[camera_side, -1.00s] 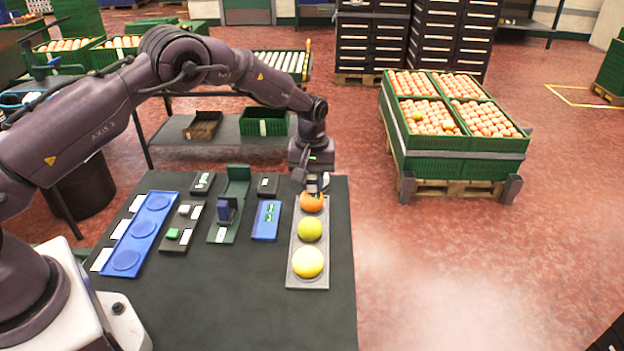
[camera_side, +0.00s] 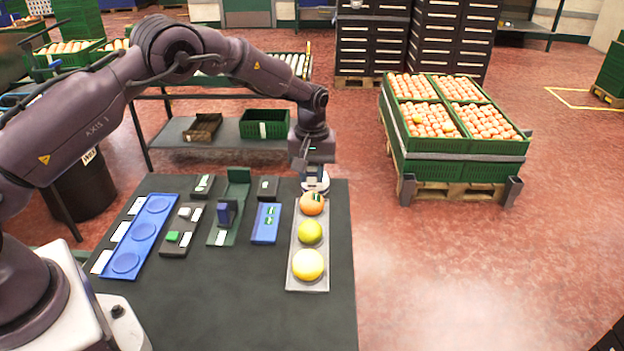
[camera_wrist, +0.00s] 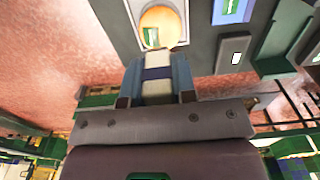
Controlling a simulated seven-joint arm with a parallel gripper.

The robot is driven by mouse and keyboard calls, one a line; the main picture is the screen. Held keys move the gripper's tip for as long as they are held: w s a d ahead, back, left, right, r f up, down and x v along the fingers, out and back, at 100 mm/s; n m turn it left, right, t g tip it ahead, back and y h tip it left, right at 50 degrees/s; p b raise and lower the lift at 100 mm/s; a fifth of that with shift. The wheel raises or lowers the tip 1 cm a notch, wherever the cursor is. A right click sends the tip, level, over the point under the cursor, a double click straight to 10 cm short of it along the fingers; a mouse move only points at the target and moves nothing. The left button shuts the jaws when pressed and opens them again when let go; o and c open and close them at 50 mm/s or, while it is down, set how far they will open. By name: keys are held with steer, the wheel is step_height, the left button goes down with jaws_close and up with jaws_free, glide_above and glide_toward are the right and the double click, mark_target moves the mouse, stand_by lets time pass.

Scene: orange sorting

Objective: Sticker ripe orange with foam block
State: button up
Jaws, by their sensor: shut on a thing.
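The ripe orange (camera_side: 312,205) sits at the far end of a grey tray (camera_side: 294,262), with a small green mark on its upper side. A yellow-green fruit (camera_side: 310,232) and a larger yellow fruit (camera_side: 308,265) sit nearer in the same tray. My gripper (camera_side: 314,180) is just behind and above the orange; I cannot tell if it touches. In the wrist view, my gripper's blue fingers (camera_wrist: 160,78) are shut on a white and dark-blue foam block (camera_wrist: 157,62). A round fruit (camera_wrist: 160,22) shows just past the block. A blue plate (camera_side: 266,222) carries green stickers.
Left of the fruit tray are a dark green holder (camera_side: 238,190) with a blue block, a dark tray (camera_side: 181,230) with small pieces, and a blue three-dish tray (camera_side: 138,238). The front of the table (camera_side: 230,310) is clear. Crates of oranges (camera_side: 460,165) stand apart on the right.

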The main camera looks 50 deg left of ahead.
steer(key=shift+r, duration=2.05)
